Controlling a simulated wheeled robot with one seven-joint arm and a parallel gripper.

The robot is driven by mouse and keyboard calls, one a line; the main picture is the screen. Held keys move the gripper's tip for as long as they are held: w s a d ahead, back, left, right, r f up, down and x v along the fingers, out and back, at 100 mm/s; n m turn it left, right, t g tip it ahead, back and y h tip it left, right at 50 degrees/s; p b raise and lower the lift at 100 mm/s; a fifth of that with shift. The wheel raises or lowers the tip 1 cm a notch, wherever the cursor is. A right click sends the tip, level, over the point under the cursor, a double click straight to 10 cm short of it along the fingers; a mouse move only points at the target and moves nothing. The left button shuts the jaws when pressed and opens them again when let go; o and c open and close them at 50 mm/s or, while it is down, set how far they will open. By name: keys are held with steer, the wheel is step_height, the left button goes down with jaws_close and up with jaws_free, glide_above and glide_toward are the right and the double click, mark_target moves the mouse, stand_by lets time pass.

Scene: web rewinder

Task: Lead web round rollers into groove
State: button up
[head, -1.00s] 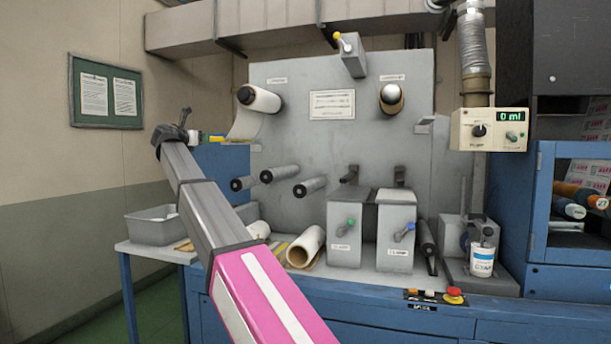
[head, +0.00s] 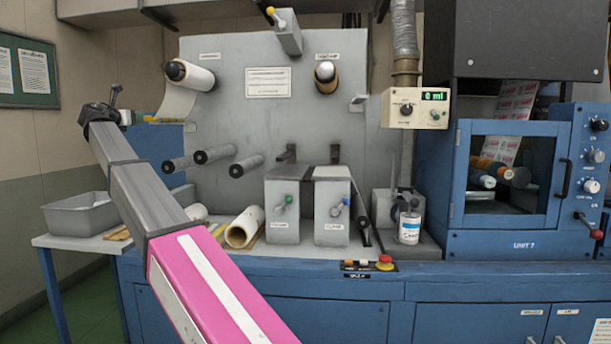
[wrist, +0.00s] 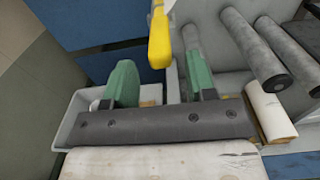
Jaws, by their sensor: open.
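The web roll (head: 190,75) sits on a spindle at the upper left of the grey panel. Its pale web (head: 176,104) hangs down on the left towards a yellow bar (head: 149,118), which looks like its end piece. The fingers are apart, with gaps on both sides of the bar. I cannot make out the groove.
A grey bin (head: 82,212) stands on the side table at left, below my gripper. A second spindle (head: 326,77) is at upper right.

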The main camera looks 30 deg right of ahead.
steer(key=shift+x, duration=2.7)
jaws_close()
